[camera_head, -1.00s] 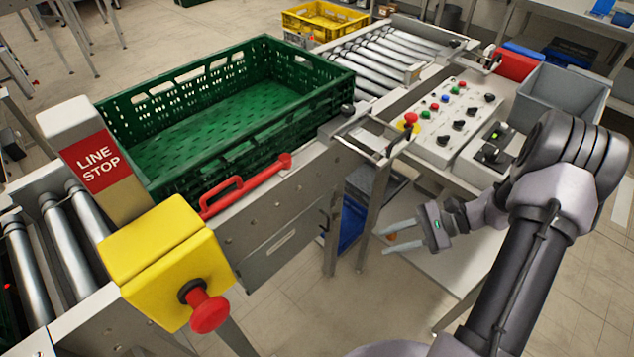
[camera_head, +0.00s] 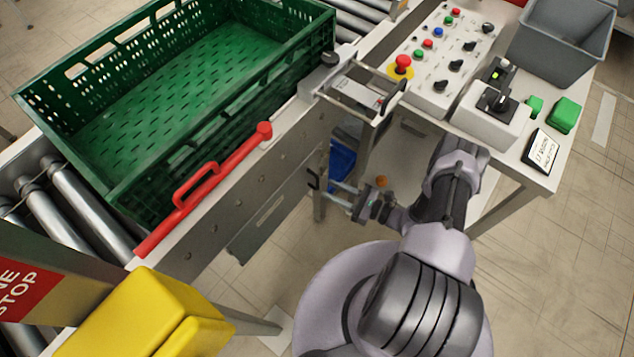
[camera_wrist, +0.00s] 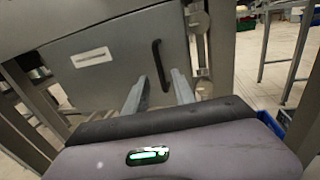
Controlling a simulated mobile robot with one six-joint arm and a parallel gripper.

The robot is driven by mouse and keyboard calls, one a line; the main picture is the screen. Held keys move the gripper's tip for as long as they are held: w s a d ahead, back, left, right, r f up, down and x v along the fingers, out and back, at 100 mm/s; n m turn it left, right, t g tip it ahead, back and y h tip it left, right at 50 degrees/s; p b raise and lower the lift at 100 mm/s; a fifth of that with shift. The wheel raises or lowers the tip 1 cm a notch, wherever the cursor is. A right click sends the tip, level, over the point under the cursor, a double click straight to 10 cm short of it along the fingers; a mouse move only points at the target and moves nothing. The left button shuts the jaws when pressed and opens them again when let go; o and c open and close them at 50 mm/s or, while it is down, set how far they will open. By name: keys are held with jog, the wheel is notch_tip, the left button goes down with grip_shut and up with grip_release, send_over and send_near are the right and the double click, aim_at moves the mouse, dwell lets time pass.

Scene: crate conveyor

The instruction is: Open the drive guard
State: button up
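The drive guard (camera_wrist: 100,62) is a grey metal panel below the conveyor side. It has a white label and an upright black handle (camera_wrist: 162,65) near its right edge. It is shut. In the head view the guard (camera_head: 268,226) shows under the side rail, with its handle (camera_head: 312,180) at the right end. My gripper (camera_head: 335,193) is just right of the handle with its fingers pointing at it. In the wrist view my gripper (camera_wrist: 159,84) is open and empty. The handle appears between the two fingertips, a short way ahead. I see no contact.
A green crate (camera_head: 112,190) sits on the rollers. A red lever (camera_head: 205,188) lies along the rail above the guard. A yellow box (camera_head: 140,315) is at front left. The control panel (camera_head: 440,92) stands on a table at right, with a grey bin (camera_head: 562,40).

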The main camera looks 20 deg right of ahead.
aim_at(317, 188)
jog(key=x, duration=0.5)
jog(key=shift+w+a+b, duration=0.25)
jog(key=shift+b, duration=0.1)
jog(key=shift+c, duration=0.3)
grip_shut()
dwell(0.7)
